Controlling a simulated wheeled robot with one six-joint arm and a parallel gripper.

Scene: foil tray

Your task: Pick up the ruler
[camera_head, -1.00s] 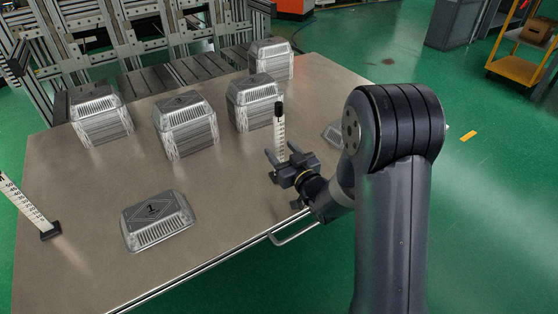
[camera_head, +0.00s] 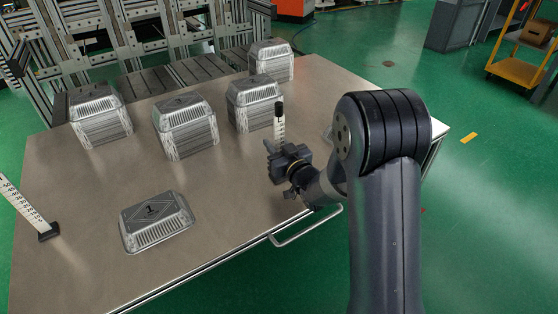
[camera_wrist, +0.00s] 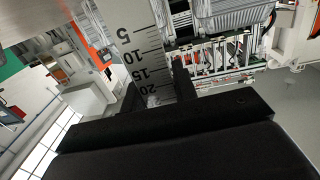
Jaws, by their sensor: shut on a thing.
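The ruler (camera_head: 280,127), a white upright strip with dark markings and a black cap on top, stands at the front right part of the table. My gripper (camera_head: 274,150) is shut on it low down, and its body hides the ruler's lower end. In the wrist view the ruler (camera_wrist: 141,40) shows its numbers and runs down between the dark fingers of my gripper (camera_wrist: 158,92). I cannot tell whether the ruler's foot touches the table. A second ruler (camera_head: 24,206) with a black foot leans at the left edge.
Stacks of foil trays stand at the back left (camera_head: 101,122), the middle (camera_head: 187,135), the right (camera_head: 254,108) and the far back (camera_head: 271,62). A single foil tray (camera_head: 157,222) lies at the front. Another tray is mostly hidden behind my arm. The table (camera_head: 90,190) is bare between them.

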